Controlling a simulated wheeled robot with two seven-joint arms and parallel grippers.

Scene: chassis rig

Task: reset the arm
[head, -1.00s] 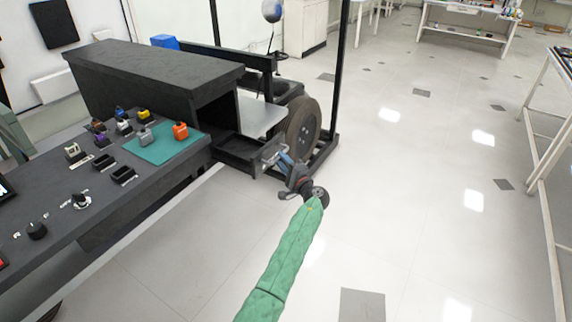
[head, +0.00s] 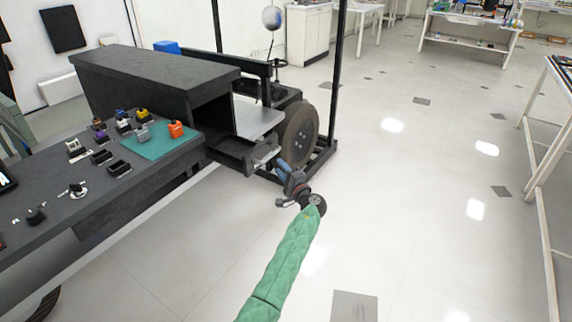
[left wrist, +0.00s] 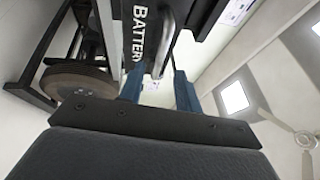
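My left arm in a green sleeve reaches in from the bottom of the head view. Its gripper (head: 280,168) is just in front of a black open tray (head: 235,150) on the rig. In the left wrist view its two blue fingers (left wrist: 158,80) stand apart with a gap between them. A silver bar-like handle (left wrist: 162,45) shows in that gap, beside a black part lettered BATTERY (left wrist: 140,30). I see no finger closed on it. The same metal piece shows small at the tray's front (head: 264,160). My right gripper is not in view.
The rig's wheel (head: 298,133) and black upright post (head: 336,70) stand just beyond the gripper. A dark console (head: 60,190) at left carries several small coloured blocks and a teal mat (head: 150,148). Floor to the right is open, up to a white table (head: 545,130).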

